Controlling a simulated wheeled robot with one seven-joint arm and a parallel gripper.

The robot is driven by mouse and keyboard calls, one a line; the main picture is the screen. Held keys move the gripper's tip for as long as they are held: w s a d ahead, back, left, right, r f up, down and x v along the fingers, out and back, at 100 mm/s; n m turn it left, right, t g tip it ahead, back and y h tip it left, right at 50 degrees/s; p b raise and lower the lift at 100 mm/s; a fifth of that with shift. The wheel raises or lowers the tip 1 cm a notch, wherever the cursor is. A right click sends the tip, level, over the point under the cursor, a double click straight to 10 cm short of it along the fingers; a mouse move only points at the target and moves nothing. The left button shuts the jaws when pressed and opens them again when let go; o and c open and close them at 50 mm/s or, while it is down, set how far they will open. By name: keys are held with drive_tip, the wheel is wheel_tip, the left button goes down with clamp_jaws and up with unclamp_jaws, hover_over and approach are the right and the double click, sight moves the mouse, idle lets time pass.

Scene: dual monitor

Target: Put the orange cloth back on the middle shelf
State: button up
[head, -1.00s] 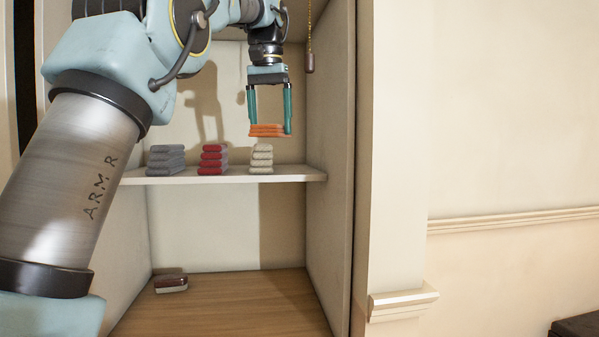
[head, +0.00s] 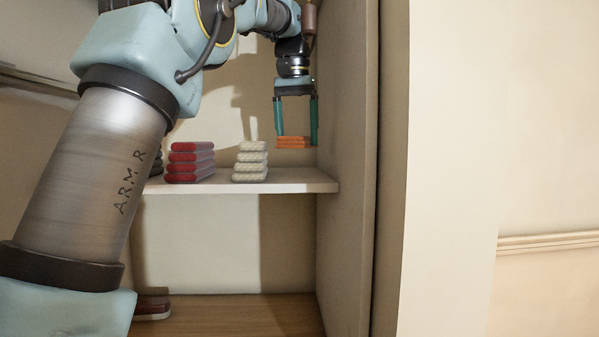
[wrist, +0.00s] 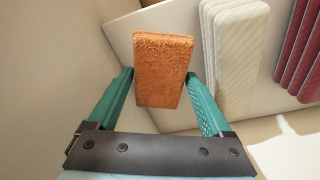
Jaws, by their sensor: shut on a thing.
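My gripper (head: 295,138) points down inside the cabinet and is shut on the folded orange cloth (head: 294,142). In the wrist view, the orange cloth (wrist: 163,75) lies between the two teal fingers of my gripper (wrist: 160,78). The middle shelf (head: 300,183) is a thin white board. The cloth appears above its right end, between the white cloth stack and the right cabinet wall. In the wrist view, bare shelf (wrist: 120,40) shows beside the cloth. The exact height of the cloth over the shelf is hard to tell.
A white cloth stack (head: 251,163) stands left of the orange cloth, with a red stack (head: 190,163) further left. Another dark stack is mostly hidden behind my arm. The right cabinet wall (head: 345,220) is close to my gripper. A dark red and white item (head: 152,308) lies below.

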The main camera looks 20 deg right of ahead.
sight(298, 179)
drive_tip(key=shift+f, duration=3.45)
drive_tip(key=shift+f, duration=0.15)
drive_tip(key=o, duration=1.1)
drive_tip(key=shift+r, duration=0.2)
drive_tip(key=r, duration=0.4)
drive_tip(key=s+r, duration=0.1)
drive_tip(key=r, duration=0.3)
drive_tip(key=a+r+p, duration=0.1)
drive_tip(key=r, duration=0.3)
drive_tip(key=shift+s+a, duration=0.1)
drive_tip(key=shift+s, duration=0.1)
drive_tip(key=shift+f, duration=0.1)
